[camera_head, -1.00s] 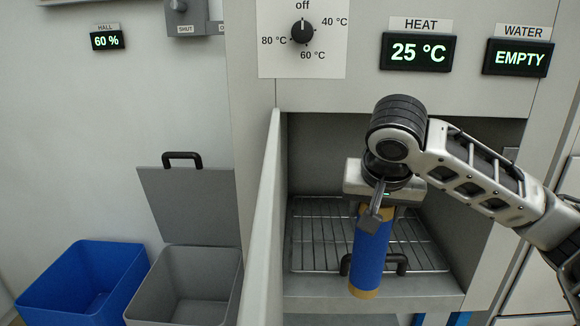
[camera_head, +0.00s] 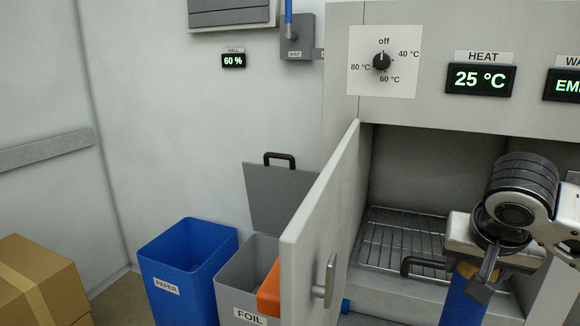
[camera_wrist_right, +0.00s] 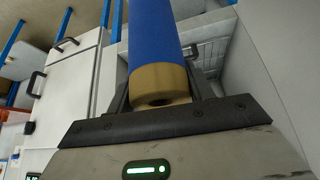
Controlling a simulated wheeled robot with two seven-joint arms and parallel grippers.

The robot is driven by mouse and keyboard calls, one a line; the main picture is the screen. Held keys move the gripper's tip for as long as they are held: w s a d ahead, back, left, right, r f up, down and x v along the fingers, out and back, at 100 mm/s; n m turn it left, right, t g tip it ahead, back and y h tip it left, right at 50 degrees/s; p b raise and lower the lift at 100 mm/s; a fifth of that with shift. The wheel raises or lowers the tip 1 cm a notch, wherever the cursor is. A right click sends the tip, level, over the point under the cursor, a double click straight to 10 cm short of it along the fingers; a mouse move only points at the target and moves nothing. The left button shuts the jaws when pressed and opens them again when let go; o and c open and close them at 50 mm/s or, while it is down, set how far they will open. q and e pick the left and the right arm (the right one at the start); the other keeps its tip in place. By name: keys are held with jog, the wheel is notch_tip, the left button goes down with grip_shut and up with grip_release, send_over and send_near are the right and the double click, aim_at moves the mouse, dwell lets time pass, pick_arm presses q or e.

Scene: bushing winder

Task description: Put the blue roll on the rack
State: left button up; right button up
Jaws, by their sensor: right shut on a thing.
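The blue roll (camera_head: 463,302) hangs upright in my right gripper (camera_head: 484,266), with its lower end cut off by the picture's bottom edge. In the right wrist view the roll (camera_wrist_right: 150,35) has a tan hollow end, and the right gripper (camera_wrist_right: 158,92) is shut on it there. The wire rack (camera_head: 395,240) lies inside the open grey chamber, and nothing is seen on its visible part. The roll appears in front of the chamber opening, and my right arm hides part of the rack's right side. My left gripper is not in view.
The chamber door (camera_head: 325,215) stands open to the left, with an orange part (camera_head: 269,293) beside it. A black handle (camera_head: 425,264) is at the rack's front. A blue paper bin (camera_head: 190,262), a grey foil bin (camera_head: 235,292) and a cardboard box (camera_head: 40,285) stand left.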

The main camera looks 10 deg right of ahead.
jog(key=s+a+f+n+t+y, duration=0.1)
jog(key=a+f+n+y, duration=0.2)
jog(key=a+f+n, duration=0.4)
jog(key=a+f, duration=0.4)
jog(key=a, duration=0.3)
jog(key=shift+s+a+y, duration=0.2)
jog(key=shift+s+y, duration=0.2)
